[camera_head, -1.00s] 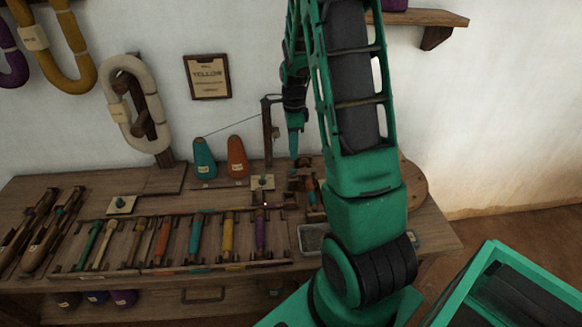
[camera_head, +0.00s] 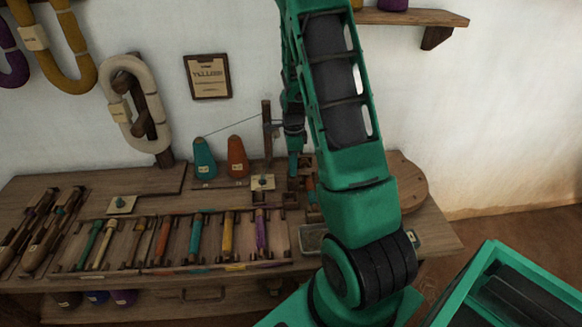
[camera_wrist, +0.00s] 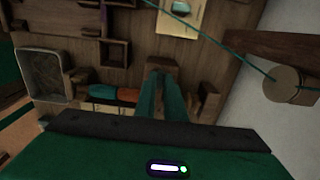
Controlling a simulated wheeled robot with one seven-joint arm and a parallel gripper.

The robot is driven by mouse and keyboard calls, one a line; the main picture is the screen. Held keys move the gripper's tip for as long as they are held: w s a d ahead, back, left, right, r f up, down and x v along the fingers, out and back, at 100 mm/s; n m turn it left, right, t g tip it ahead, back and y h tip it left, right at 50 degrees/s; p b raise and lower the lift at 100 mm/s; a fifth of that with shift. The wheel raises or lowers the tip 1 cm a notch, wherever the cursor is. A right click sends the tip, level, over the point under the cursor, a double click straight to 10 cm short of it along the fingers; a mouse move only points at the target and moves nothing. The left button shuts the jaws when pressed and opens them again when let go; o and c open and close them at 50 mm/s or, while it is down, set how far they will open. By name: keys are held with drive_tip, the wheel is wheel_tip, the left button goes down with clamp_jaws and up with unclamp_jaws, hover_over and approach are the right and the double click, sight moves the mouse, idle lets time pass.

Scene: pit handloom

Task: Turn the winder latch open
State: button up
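My gripper (camera_head: 294,172) points down at the right part of the workbench, over a cluster of small brown wooden parts beside the thread post (camera_head: 267,130). In the wrist view its two green fingers (camera_wrist: 164,82) stand close together, with a narrow dark gap between them. Their tips are at a small brown wooden block (camera_wrist: 162,66), which may be the winder latch. I cannot tell whether the fingers touch or grip it. A teal and orange piece (camera_wrist: 115,93) lies just left of the fingers. My gripper and arm hide part of the winder area.
A thread runs from the teal cone (camera_head: 204,160) to the post. The orange cone (camera_head: 237,157) stands beside it. A grey tray (camera_wrist: 43,75) is left of the fingers in the wrist view. A rack of several coloured bobbins (camera_head: 165,240) fills the bench front.

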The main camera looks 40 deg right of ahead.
drive_tip(key=shift+n, duration=0.4)
clamp_jaws()
drive_tip(key=n, duration=0.4)
drive_tip(key=shift+w+n, duration=0.1)
drive_tip(key=shift+n, duration=0.2)
drive_tip(key=n, duration=0.9)
drive_tip(key=shift+w+r, duration=0.1)
drive_tip(key=shift+n, duration=1.8)
drive_tip(key=shift+w, duration=0.1)
drive_tip(key=o, duration=0.6)
unclamp_jaws()
drive_tip(key=shift+s, duration=0.2)
